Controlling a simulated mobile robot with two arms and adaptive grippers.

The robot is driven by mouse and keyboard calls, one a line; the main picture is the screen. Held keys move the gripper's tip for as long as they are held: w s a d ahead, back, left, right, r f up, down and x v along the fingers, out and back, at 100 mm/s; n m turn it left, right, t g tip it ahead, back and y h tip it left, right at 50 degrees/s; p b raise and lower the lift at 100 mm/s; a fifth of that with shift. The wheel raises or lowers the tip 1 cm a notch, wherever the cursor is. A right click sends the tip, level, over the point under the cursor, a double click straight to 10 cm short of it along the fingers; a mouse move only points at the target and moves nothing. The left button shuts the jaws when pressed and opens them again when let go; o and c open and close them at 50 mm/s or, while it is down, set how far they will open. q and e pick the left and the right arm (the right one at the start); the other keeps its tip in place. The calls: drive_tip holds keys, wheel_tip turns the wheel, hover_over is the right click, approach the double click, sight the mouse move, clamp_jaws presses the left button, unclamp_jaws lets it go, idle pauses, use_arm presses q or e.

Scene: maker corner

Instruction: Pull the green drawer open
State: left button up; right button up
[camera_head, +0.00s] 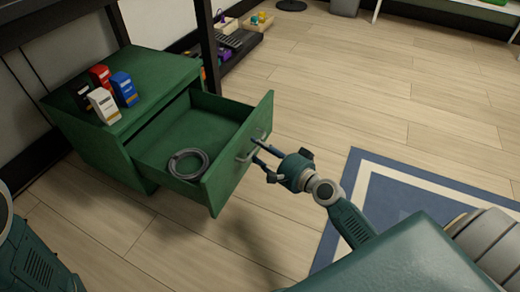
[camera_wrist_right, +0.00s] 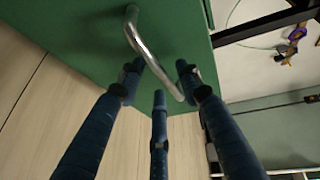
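The green drawer (camera_head: 226,158) is pulled well out of the green cabinet (camera_head: 80,138) in the head view. A coil of grey cable (camera_head: 187,164) lies inside it. Its metal handle (camera_head: 250,146) is on the drawer front and shows close up in the right wrist view (camera_wrist_right: 150,55). My right gripper (camera_head: 262,150) is at the handle. In the right wrist view its fingers (camera_wrist_right: 158,82) are spread, with the handle bar between them; contact is not clear. My left gripper is out of view; only part of my left arm shows at the lower left.
Several small boxes (camera_head: 104,106), white, red, blue and black, stand on the cabinet top. A blue and white rug (camera_head: 372,185) lies right of the drawer. Low trays (camera_head: 238,42) with items stand behind.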

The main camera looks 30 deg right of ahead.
drive_tip(key=v, duration=1.2)
